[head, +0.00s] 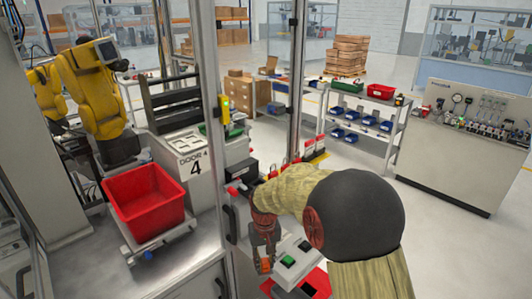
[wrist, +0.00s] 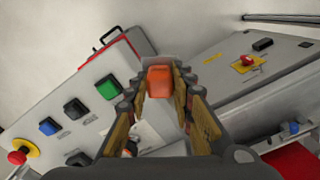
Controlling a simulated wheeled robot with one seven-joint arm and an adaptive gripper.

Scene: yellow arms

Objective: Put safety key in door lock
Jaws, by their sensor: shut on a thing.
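My gripper (head: 264,250) points down beside the open doorway, above a slanted grey control panel. In the wrist view, my gripper (wrist: 165,92) has its fingers closed around an orange-red piece (wrist: 160,78), which I take to be the safety key. The same orange piece shows at the fingertips in the head view (head: 264,266). Its far end is hidden. A yellow unit (head: 224,106) sits on the door post, above and to the left of my gripper. I cannot tell whether it is the door lock.
The control panel (wrist: 85,115) has green, black and blue buttons and a red stop knob (wrist: 17,157). Yellow robot arms (head: 92,95) stand behind. Shelves and open floor lie right.

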